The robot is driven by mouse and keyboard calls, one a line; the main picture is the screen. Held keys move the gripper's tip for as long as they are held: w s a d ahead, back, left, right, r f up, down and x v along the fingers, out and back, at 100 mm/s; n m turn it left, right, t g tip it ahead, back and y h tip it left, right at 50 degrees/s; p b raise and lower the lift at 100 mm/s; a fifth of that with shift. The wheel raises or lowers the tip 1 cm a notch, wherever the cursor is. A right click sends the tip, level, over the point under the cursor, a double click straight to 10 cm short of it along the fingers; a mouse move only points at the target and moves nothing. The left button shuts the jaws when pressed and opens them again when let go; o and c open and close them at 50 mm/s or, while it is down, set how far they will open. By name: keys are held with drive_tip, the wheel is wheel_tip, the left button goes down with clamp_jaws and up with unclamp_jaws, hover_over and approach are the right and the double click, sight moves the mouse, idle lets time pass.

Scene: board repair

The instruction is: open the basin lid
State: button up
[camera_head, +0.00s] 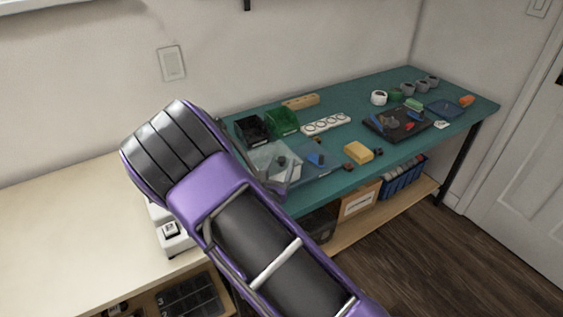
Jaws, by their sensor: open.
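A clear, see-through basin (262,152) stands on the near left part of the teal mat, beside my arm. Its lid looks transparent too, and I cannot make out its edge or handle, or whether it is raised. My gripper (288,170) shows only as small grey parts over the basin, partly hidden behind my purple and black arm. It looks open, with nothing seen held in it. I cannot tell whether it touches the lid.
Black (251,130) and green (283,122) bins stand behind the basin. A white strip with round holes (326,123), a yellow sponge (358,152) and a dark board holder (399,123) lie to the right. The pale left worktop (75,215) is mostly clear.

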drive_tip(key=shift+w+d, duration=0.2)
drive_tip(key=shift+w, duration=0.65)
drive_tip(key=shift+c, duration=0.4)
clamp_jaws()
idle(0.5)
